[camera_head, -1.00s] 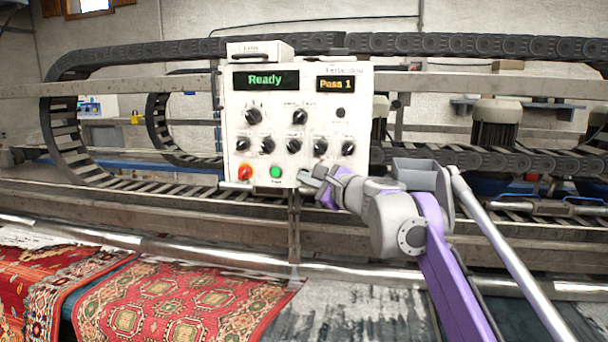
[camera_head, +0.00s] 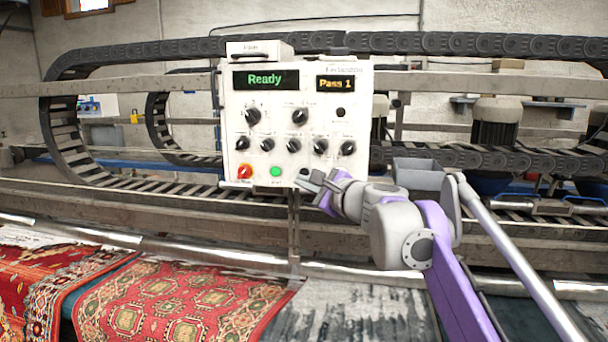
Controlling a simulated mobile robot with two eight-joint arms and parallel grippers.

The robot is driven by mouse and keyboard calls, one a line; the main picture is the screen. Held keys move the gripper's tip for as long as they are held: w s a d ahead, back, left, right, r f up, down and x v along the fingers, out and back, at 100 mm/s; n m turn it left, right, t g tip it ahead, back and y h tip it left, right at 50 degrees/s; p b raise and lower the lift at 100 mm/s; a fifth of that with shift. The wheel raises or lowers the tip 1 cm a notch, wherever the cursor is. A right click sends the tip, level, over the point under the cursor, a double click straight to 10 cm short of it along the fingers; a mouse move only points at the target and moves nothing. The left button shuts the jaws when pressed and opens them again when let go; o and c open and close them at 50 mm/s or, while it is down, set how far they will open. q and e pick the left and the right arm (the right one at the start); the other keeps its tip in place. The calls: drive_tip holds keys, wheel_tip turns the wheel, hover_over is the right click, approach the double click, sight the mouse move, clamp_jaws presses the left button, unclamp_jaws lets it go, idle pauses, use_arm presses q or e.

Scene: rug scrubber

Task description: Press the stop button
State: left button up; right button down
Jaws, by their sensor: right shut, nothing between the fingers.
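The white control panel (camera_head: 270,130) stands at the centre. My right gripper (camera_head: 301,182) is shut and empty. Its tips point left, just below the dark button in the picture; whether they touch the panel I cannot tell. My left gripper is not in view.
The panel has a green "Ready" display (camera_head: 266,80), an amber "Pass 1" display (camera_head: 335,84) and several black knobs. A thin post (camera_head: 294,235) stands below it. Metal rails and cable chains (camera_head: 70,150) run behind. A red patterned rug (camera_head: 180,300) lies in front at left.

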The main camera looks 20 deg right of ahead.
drive_tip(key=s+a, duration=0.2)
drive_tip(key=s, duration=0.1)
drive_tip(key=shift+s+a, duration=0.15)
drive_tip(key=shift+a, duration=0.1)
idle(0.7)
drive_tip(key=s+a+f+n+g+y, duration=0.1)
drive_tip(key=s+a+f+n+g, duration=0.1)
drive_tip(key=s+a+f+n, duration=0.45)
drive_tip(key=s+a+f+n+g, duration=0.1)
drive_tip(key=a+f+n+g, duration=0.15)
drive_tip(key=f, duration=0.65)
drive_tip(key=s+a+f+n+g+y, duration=0.1)
drive_tip(key=s+a+f+n+g, duration=0.15)
drive_tip(key=s+f+n, duration=0.4)
drive_tip(key=s+f+n+g+h, duration=0.1)
drive_tip(key=s+f+n, duration=0.2)
drive_tip(key=f, duration=0.4)
drive_tip(key=s+d+f+n+g+h, duration=0.1)
drive_tip(key=s+f+n+h, duration=0.1)
drive_tip(key=s+f, duration=0.4)
drive_tip(key=s+d+f+n+g+h, duration=0.1)
drive_tip(key=s+f+n, duration=0.3)
drive_tip(key=f, duration=0.6)
drive_tip(key=shift+s+g+h, duration=0.3)
drive_tip(key=shift+s+g, duration=0.25)
drive_tip(key=shift+g, duration=0.05)
drive_tip(key=c, duration=1.6)
unclamp_jaws()
